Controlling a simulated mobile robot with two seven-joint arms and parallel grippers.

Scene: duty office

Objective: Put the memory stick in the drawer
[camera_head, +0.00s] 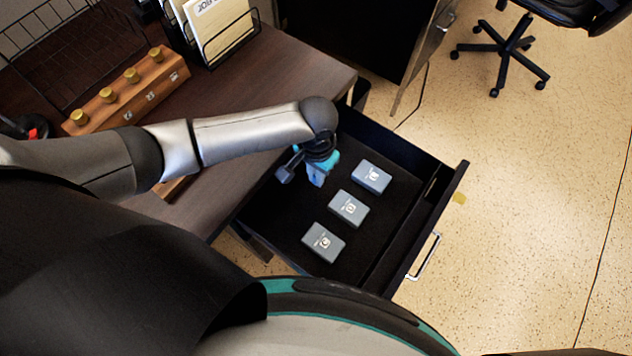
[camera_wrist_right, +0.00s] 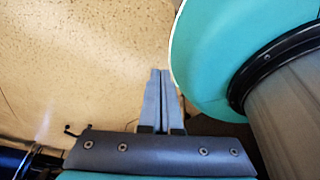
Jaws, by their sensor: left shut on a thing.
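The drawer (camera_head: 435,195) of the desk is pulled out and open in the head view, with a dark inside. My left gripper (camera_head: 316,180) points down over the inner left part of the drawer, beside the grey boxes. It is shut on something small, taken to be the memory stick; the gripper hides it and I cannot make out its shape. I cannot tell whether it touches the drawer floor. My right gripper (camera_wrist_right: 160,72) shows in the right wrist view, its two fingers together and nothing seen between them, above the speckled floor.
The brown desk top (camera_head: 290,75) carries a wooden block with brass knobs (camera_head: 125,95) and a wire file rack (camera_head: 225,40). An office chair (camera_head: 505,45) stands at the back right.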

